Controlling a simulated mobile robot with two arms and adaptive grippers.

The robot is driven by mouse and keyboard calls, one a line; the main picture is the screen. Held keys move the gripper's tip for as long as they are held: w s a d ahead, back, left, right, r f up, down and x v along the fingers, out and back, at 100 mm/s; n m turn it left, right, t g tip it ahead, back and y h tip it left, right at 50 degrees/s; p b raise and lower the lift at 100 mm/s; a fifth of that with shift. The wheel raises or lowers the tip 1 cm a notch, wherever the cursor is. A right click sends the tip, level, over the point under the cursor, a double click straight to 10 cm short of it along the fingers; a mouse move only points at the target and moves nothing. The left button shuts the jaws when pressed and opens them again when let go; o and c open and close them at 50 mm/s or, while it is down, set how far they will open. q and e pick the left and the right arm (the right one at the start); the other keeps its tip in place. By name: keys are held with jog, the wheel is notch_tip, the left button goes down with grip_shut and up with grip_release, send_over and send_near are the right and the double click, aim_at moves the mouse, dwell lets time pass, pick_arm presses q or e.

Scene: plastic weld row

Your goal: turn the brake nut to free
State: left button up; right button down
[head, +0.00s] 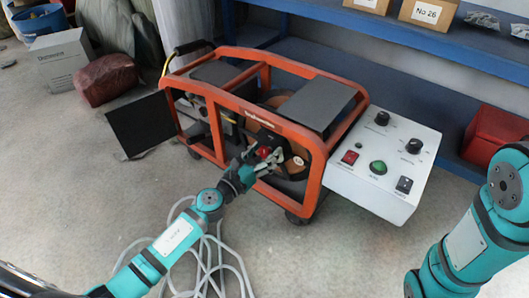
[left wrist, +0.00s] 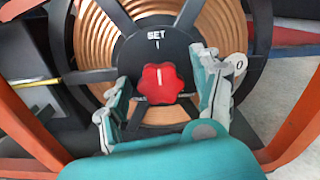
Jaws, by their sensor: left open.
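The brake nut is a red lobed knob (left wrist: 162,84) at the centre of a black hub, in front of a copper-coloured wire spool (left wrist: 100,35). Its white line points up towards the "SET I" mark; a pale disc marked "0" (left wrist: 237,66) sits to the right. In the head view the red nut (head: 264,152) shows inside the orange frame. My left gripper (head: 267,161) reaches into the frame at the nut. In the left wrist view its open fingers (left wrist: 165,78) stand either side of the nut, with gaps visible. My right gripper is out of view.
The orange tubular frame (head: 318,170) surrounds the spool closely. A white control box (head: 383,160) with knobs and buttons is fixed at its right. A hose (head: 205,262) lies on the floor below my left arm. A blue shelf (head: 430,45) stands behind.

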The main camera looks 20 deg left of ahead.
pick_arm(q)
jog(key=c, duration=1.2)
jog(key=shift+n, duration=0.3)
